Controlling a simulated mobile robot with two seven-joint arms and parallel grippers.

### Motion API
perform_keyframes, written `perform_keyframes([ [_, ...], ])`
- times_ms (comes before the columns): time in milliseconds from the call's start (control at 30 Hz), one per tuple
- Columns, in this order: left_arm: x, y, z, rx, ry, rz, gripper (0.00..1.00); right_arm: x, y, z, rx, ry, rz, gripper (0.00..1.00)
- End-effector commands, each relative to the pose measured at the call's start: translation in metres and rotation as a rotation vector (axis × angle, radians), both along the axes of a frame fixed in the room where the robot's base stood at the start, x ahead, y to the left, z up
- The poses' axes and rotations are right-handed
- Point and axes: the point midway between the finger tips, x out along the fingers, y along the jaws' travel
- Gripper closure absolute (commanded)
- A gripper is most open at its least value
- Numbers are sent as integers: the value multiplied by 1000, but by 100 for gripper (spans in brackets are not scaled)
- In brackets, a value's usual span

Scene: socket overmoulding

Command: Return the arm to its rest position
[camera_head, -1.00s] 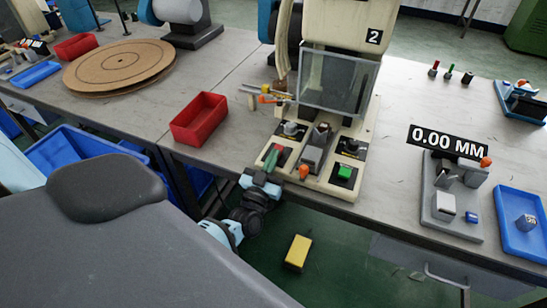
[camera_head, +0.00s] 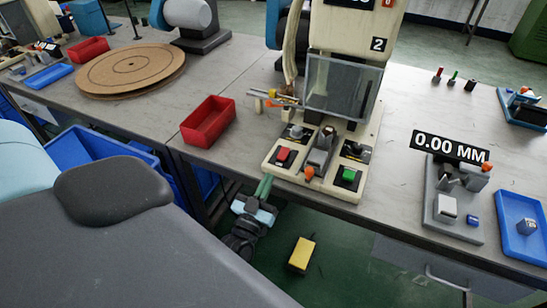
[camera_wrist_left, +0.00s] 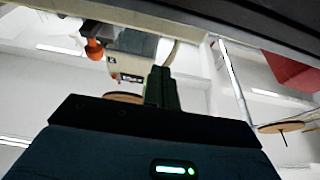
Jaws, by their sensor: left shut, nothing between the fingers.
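My left gripper (camera_head: 264,186) is shut and empty, with its green fingers together. It sits in front of the bench's front edge, below and left of the moulding machine's red button (camera_head: 284,156), apart from the panel. In the left wrist view the shut fingers (camera_wrist_left: 161,88) point up toward the machine (camera_wrist_left: 130,68), with nothing between them. My left wrist and forearm run down from the gripper beside my dark body in the head view. My right gripper is not in view.
The bench edge (camera_head: 330,206) is close to my left gripper. A red bin (camera_head: 207,122) stands left of the machine, and a blue crate (camera_head: 100,140) sits below at the left. A yellow block (camera_head: 302,254) lies low on the floor side. A measuring fixture (camera_head: 450,212) and blue tray (camera_head: 521,247) are at right.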

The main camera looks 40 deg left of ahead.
Motion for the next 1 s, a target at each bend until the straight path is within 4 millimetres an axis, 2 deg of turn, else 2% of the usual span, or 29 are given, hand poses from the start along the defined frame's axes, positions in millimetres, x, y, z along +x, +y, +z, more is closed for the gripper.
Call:
perform_keyframes([
  [267,-9,-2,-4,0,-3,1,100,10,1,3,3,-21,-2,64],
  [767,-9,-3,-5,0,1,-3,100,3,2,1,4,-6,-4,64],
  [867,-17,-12,-10,-3,38,-35,100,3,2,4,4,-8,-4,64],
  [1000,-48,-44,-30,-10,189,-154,100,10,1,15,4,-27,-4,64],
])
